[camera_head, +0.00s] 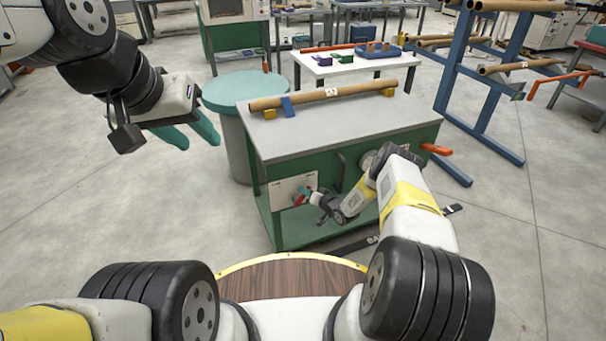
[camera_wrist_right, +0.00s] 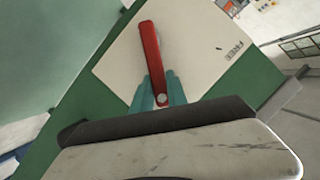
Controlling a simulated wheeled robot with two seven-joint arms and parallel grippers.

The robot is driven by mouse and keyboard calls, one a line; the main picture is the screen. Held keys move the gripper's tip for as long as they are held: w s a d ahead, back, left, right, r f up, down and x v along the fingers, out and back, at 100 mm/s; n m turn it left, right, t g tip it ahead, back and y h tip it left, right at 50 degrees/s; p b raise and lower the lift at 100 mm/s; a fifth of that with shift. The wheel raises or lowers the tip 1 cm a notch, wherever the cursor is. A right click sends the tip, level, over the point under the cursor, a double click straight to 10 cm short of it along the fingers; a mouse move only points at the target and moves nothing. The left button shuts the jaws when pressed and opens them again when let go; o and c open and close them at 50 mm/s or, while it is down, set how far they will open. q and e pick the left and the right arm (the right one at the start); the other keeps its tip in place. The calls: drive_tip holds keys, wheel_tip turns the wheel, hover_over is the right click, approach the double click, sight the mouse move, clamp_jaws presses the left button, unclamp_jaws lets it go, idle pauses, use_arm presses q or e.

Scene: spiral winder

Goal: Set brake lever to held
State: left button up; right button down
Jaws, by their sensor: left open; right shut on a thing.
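The red brake lever (camera_wrist_right: 152,58) lies across a white plate (camera_wrist_right: 120,62) on the green front of the winder bench. A small dark label that seems to read FREE (camera_wrist_right: 233,50) is right of the lever in the right wrist view. The lever points away from that label's side. My right gripper (camera_wrist_right: 160,92) has its teal fingers shut on the lever's lower end, one on each side. In the head view the white plate (camera_head: 282,191) is low on the bench's left, with my right gripper (camera_head: 306,193) there. My left gripper (camera_head: 190,133) is open and empty in the air.
The winder bench (camera_head: 340,118) carries a long brown tube (camera_head: 325,96) on supports. A round teal-topped drum (camera_head: 236,88) stands left of it. An orange handle (camera_head: 436,149) sticks out at its right end. A blue rack (camera_head: 465,100) stands further right. Floor at left is clear.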

drive_tip(key=shift+d, duration=0.2)
drive_tip(key=c, duration=1.3)
unclamp_jaws()
drive_tip(key=v, duration=0.7)
drive_tip(key=shift+s+d, duration=0.15)
drive_tip(key=shift+s, duration=0.2)
